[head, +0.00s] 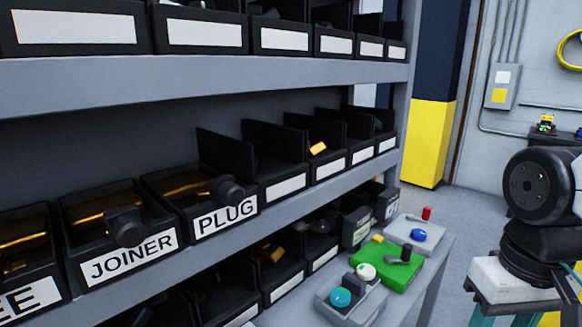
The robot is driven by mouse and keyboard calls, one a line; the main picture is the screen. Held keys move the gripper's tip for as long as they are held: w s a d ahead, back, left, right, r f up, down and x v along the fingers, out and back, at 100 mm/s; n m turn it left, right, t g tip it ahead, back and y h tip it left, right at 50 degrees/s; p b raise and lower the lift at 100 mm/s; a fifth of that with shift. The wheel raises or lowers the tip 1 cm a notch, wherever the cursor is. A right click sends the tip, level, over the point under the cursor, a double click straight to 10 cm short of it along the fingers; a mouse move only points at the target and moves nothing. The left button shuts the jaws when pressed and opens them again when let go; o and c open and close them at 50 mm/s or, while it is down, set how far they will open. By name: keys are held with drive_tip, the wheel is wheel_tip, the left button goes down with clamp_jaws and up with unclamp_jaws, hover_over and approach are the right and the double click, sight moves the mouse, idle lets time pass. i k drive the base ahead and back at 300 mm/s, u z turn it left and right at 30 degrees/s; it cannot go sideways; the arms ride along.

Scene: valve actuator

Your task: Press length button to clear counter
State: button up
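Several coloured button-like parts stand on a light grey bench at the lower right. A cyan round button (340,298) sits on a grey box (362,312) closest to me. A blue button (418,235) sits on a pale box (402,226) farther back. I cannot read any length label or counter, so I cannot tell which one is the length button. My gripper is not in view; only dark joints of my arm show at the right edge.
A grey shelf (200,82) with black bins fills the left and middle. Bins are labelled JOINER (133,257) and PLUG (225,218). A lever (405,252) and a red knob (426,213) rise from the bench. Floor shows between bench and my arm.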

sight(377, 239)
drive_tip(key=u, duration=2.2)
drive_tip(key=k, duration=0.8)
drive_tip(key=z, duration=1.7)
